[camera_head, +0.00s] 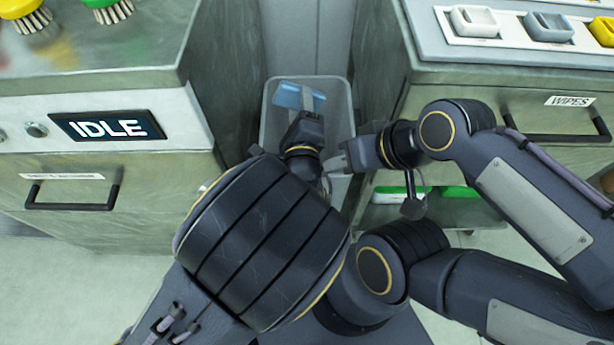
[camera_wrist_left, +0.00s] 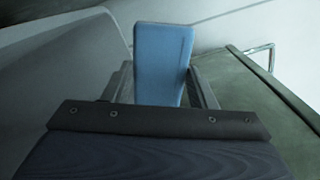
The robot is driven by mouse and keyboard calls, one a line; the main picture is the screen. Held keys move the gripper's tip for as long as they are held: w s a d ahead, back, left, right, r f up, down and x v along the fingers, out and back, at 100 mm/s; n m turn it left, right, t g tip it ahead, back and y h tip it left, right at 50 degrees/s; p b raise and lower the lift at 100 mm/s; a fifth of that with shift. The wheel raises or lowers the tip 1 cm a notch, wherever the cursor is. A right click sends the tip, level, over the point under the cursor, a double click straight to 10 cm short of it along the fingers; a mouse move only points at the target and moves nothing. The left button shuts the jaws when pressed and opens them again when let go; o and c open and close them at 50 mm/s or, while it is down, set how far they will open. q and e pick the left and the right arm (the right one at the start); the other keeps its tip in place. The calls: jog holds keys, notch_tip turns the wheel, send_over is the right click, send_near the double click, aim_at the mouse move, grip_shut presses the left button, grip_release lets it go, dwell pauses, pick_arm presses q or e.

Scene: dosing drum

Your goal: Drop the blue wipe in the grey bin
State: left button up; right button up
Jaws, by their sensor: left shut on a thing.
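The blue wipe (camera_head: 289,95) is between the fingers of my left gripper (camera_head: 306,102), which is shut on it. In the head view they are over the opening of the grey bin (camera_head: 343,90), with the wipe toward its far left part. In the left wrist view the wipe (camera_wrist_left: 162,60) stands out upright beyond the fingers (camera_wrist_left: 165,85). My right gripper (camera_head: 338,161) is close to the bin's front right side. Its fingers are small and partly hidden, so its opening is unclear.
A cabinet with an IDLE display (camera_head: 108,126) stands left of the bin. A cabinet with a WIPES drawer (camera_head: 556,125) stands right of it and carries a tray of coloured items (camera_head: 548,27). The bin sits in the narrow gap between them. Green items (camera_head: 458,192) lie low at right.

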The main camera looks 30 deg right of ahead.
pick_arm(q)
jog(key=shift+f, duration=0.4)
jog(key=o, duration=1.1)
